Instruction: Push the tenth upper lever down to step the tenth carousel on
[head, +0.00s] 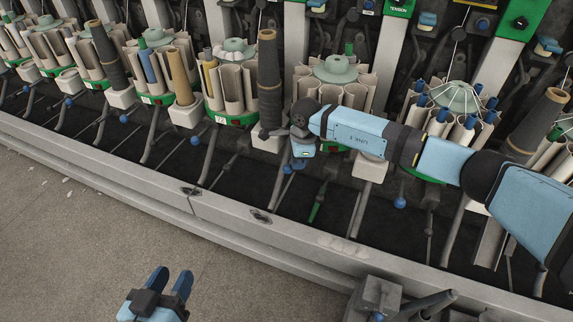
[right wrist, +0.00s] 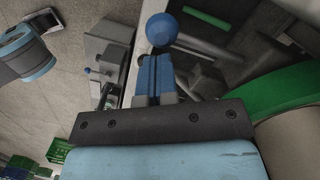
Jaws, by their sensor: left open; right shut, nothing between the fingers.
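Several upper levers with blue ball knobs stand in front of the carousels; I cannot read which is the tenth. One blue knob (right wrist: 162,29) is just beyond the tips of my right gripper (right wrist: 154,58) in the right wrist view; I cannot tell whether they touch. In the head view this knob (head: 287,169) shows small beside my right gripper (head: 298,164), which is shut and empty, pointing down. The carousel (head: 335,82) behind has pale tubes and a light green hub, partly hidden by my right arm. My left gripper (head: 170,279) is open and empty above the floor.
Dark yarn cones (head: 269,75) stand between the carousels. A neighbouring lever knob (head: 400,202) is to the right. A grey rail (head: 225,222) runs along the machine's front, and the floor (head: 70,235) at lower left is clear.

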